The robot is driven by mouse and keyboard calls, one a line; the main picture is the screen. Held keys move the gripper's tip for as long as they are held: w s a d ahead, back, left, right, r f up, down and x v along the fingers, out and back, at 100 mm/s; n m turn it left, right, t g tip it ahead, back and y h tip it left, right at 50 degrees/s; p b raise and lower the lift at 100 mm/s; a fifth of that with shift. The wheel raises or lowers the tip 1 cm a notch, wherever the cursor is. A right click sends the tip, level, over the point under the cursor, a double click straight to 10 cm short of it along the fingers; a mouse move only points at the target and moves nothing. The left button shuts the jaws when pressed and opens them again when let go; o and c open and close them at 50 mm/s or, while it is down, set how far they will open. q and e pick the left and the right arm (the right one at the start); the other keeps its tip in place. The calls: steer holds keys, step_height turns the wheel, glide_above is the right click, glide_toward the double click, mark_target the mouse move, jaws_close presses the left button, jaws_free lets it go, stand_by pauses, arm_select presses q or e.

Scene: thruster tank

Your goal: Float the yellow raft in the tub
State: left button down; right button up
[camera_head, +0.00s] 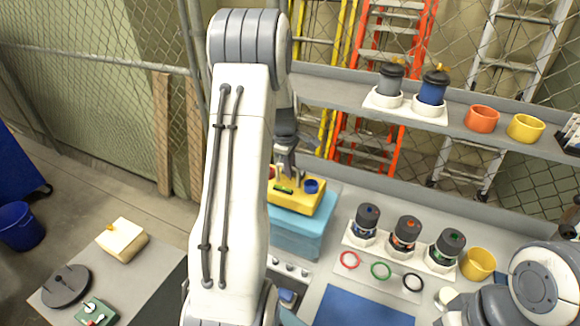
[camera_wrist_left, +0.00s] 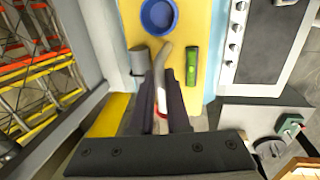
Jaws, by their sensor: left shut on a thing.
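The yellow raft (camera_head: 296,200) shows in the head view at or just above the light-blue tub (camera_head: 303,243); I cannot tell whether it touches the tub. It carries a blue cup (camera_head: 311,186) and a green cylinder (camera_head: 284,189). In the left wrist view the raft (camera_wrist_left: 205,22) fills the upper middle, with the blue cup (camera_wrist_left: 158,16), the green cylinder (camera_wrist_left: 191,66) and a grey post. My left gripper (camera_wrist_left: 163,88) is shut on the raft's upright handle (camera_wrist_left: 162,62). In the head view my left arm hides the raft's left side. My right gripper is out of view.
Three dark-capped canisters (camera_head: 405,233) stand on a white rack to the right, with coloured rings in front. A shelf (camera_head: 335,76) behind holds two pumps and orange and yellow cups (camera_head: 525,128). A blue mat (camera_head: 362,308) lies at front. My right arm occupies the lower right.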

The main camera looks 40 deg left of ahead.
mark_target(291, 183)
arm_select(q)
steer(key=shift+f+b, duration=1.5)
steer(key=shift+f, duration=0.85)
steer(key=c, duration=0.8)
jaws_free()
